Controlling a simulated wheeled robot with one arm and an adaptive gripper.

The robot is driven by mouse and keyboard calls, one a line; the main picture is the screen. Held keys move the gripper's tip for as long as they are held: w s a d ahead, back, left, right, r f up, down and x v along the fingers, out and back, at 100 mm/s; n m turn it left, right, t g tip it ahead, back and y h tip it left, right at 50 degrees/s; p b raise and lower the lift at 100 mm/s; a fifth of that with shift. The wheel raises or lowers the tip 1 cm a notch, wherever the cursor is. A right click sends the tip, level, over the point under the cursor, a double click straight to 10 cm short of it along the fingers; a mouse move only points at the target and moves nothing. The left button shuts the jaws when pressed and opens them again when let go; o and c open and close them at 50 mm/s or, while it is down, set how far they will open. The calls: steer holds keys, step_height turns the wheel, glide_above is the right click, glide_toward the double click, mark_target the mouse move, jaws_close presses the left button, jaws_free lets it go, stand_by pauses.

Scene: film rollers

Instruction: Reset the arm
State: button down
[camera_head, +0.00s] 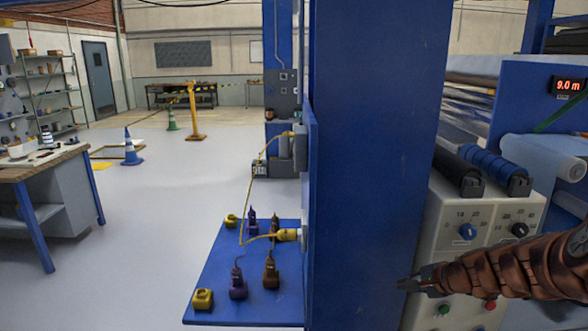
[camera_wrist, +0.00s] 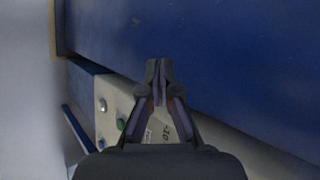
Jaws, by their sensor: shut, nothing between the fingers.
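My gripper (camera_head: 404,284) is at the lower right in the head view, at the end of my copper-coloured sleeved arm. It points left, in front of the lower part of the control panel (camera_head: 430,245) and close to the edge of the blue column (camera_head: 372,150). In the wrist view my gripper (camera_wrist: 159,72) has its fingertips together with nothing between them. A blue surface (camera_wrist: 230,60) fills the upper right beyond it, and part of the pale panel (camera_wrist: 112,100) with buttons shows on the left.
The panel has a blue knob (camera_head: 467,231), a black knob (camera_head: 519,230), a green button (camera_head: 443,309) and a red button (camera_head: 490,305). Left of the column, a blue shelf (camera_head: 225,285) holds yellow, purple and brown plugs. A workbench (camera_head: 50,165) stands left; open floor (camera_head: 150,230) lies between.

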steer(key=s+a+r+n+g+p, duration=0.1)
steer(key=s+a+r+n+g, duration=0.2)
steer(key=s+a, duration=0.55)
steer(key=s+a+r+n+g+p, duration=0.1)
steer(key=s+a+r+n+g, duration=0.15)
steer(key=s+a+n, duration=0.5)
steer(key=s+d+n+g+h, duration=0.1)
steer(key=s+d+g+h, duration=0.1)
steer(key=s, duration=0.9)
steer(key=s+d+n+g+h+p, duration=0.1)
steer(key=s+d+n+g+h, duration=0.1)
steer(key=s, duration=1)
steer(key=shift+s+d+h, duration=0.3)
steer(key=shift+d+h, duration=0.05)
steer(key=shift+h, duration=0.15)
steer(key=shift+n, duration=0.25)
